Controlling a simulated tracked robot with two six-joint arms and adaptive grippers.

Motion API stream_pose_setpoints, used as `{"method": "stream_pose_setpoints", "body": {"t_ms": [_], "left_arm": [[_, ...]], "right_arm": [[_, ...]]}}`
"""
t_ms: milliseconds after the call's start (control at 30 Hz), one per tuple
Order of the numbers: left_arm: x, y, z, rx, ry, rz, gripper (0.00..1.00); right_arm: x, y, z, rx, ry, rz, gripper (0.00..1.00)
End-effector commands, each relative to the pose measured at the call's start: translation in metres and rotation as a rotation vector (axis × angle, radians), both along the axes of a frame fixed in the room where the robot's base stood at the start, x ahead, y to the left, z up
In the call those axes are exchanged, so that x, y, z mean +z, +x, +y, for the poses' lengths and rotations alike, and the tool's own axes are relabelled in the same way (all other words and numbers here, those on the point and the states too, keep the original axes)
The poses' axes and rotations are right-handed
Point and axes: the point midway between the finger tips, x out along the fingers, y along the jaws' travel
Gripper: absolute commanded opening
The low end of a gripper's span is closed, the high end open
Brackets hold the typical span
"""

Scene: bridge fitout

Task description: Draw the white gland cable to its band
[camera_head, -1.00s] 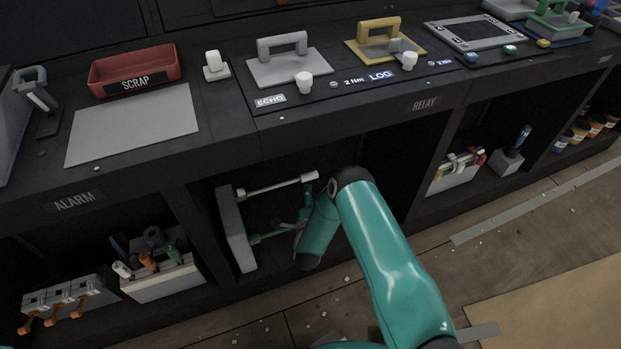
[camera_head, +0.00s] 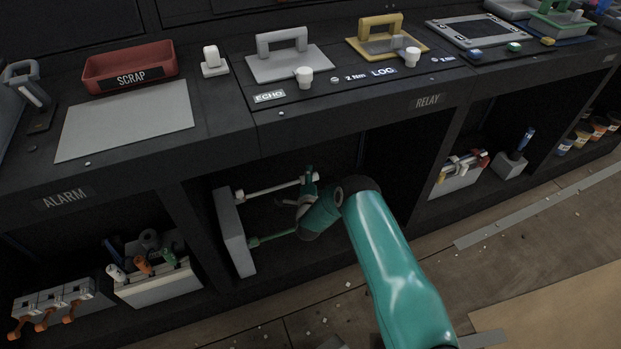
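The white gland cable (camera_head: 268,190) runs from the upper part of a pale upright gland plate (camera_head: 232,232) to the right, in the open bay under the counter. A green cable (camera_head: 272,238) runs from the same plate below it. My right gripper (camera_head: 298,203) is inside the bay, just below the white cable's right end, close to a small green-teal piece (camera_head: 310,181) there. Whether it touches the cable, and how far its fingers are apart, is too small and dark to tell. I cannot make out which part is the band. My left gripper is out of view.
Bay walls and the counter edge enclose the gripper. To the left stand a bin of tools (camera_head: 160,284) and a block with orange levers (camera_head: 55,302). A white holder (camera_head: 458,178) stands in the right bay. The red scrap tray (camera_head: 130,70) is on top.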

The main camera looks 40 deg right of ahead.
Motion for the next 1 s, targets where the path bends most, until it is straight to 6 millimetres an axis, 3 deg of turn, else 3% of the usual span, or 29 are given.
{"method": "stream_pose_setpoints", "body": {"t_ms": [33,300,567,800,1000], "left_arm": [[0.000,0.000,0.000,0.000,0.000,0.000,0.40],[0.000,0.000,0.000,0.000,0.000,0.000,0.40],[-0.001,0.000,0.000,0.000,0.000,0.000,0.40],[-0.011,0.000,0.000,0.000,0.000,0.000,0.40],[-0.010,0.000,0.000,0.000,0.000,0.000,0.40]], "right_arm": [[0.000,0.000,0.000,0.000,0.000,0.000,0.44],[0.000,-0.001,0.000,-0.001,0.001,-0.001,0.00],[-0.001,-0.001,-0.001,-0.001,0.002,0.001,0.00],[-0.003,-0.008,-0.029,-0.004,0.002,0.001,0.00],[-0.002,-0.009,-0.032,-0.003,0.003,0.004,0.00]]}}
